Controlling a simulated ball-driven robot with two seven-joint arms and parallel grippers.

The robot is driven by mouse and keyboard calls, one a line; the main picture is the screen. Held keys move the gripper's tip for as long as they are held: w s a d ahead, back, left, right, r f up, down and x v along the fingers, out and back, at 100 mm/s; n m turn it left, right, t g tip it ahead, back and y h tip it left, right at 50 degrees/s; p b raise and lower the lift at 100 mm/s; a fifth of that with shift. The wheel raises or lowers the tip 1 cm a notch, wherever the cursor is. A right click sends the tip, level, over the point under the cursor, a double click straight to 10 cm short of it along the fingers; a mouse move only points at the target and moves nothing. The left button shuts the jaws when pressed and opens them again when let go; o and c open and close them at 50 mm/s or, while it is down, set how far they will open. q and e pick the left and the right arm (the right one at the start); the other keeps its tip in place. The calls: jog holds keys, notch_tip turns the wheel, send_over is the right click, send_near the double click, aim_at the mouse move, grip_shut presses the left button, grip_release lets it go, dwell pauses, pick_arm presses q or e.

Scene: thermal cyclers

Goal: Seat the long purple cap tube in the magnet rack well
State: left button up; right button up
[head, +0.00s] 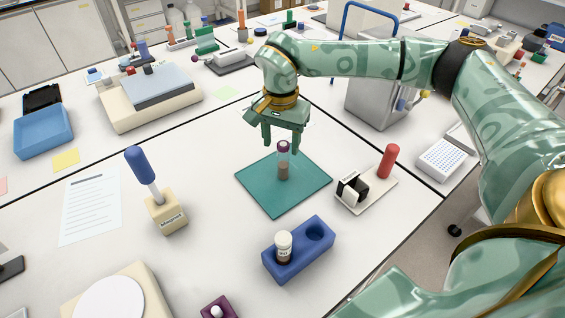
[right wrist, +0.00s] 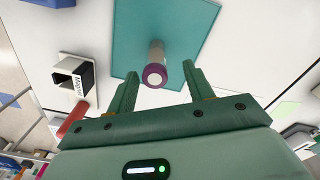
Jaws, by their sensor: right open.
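The purple cap tube (head: 283,168) stands upright on a teal mat (head: 254,186), with brownish contents low in its clear body. Its purple cap (right wrist: 155,75) shows in the right wrist view. My right gripper (head: 281,146) is open above the mat, pointing down, with its fingertips around cap height. In the right wrist view the cap appears between the two fingers (right wrist: 160,72), nearer the left one, with gaps visible. The magnet rack (head: 352,188), a black and white block labelled "Magnet", sits on a pale base right of the mat. Its well opening is unclear. My left gripper is out of view.
A red cylinder (head: 388,161) stands on the rack's base. A blue two-hole block (head: 305,258) holds a white-capped vial (head: 283,245) in front of the mat. A beige block (head: 166,215) with a blue-handled tool stands left. Bare table surrounds the mat.

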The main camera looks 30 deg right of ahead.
aim_at(283, 157)
jog(key=f, duration=0.2)
jog(key=f+b, duration=0.1)
jog(key=f, duration=0.2)
jog(key=shift+s+d+f, duration=0.15)
jog(key=shift+s+f, duration=0.1)
jog(key=shift+f, duration=0.05)
jog(key=shift+r, duration=0.1)
jog(key=shift+c, duration=0.3)
jog(key=c, duration=1.1)
jog(key=shift+o, duration=0.2)
jog(key=shift+r, duration=0.1)
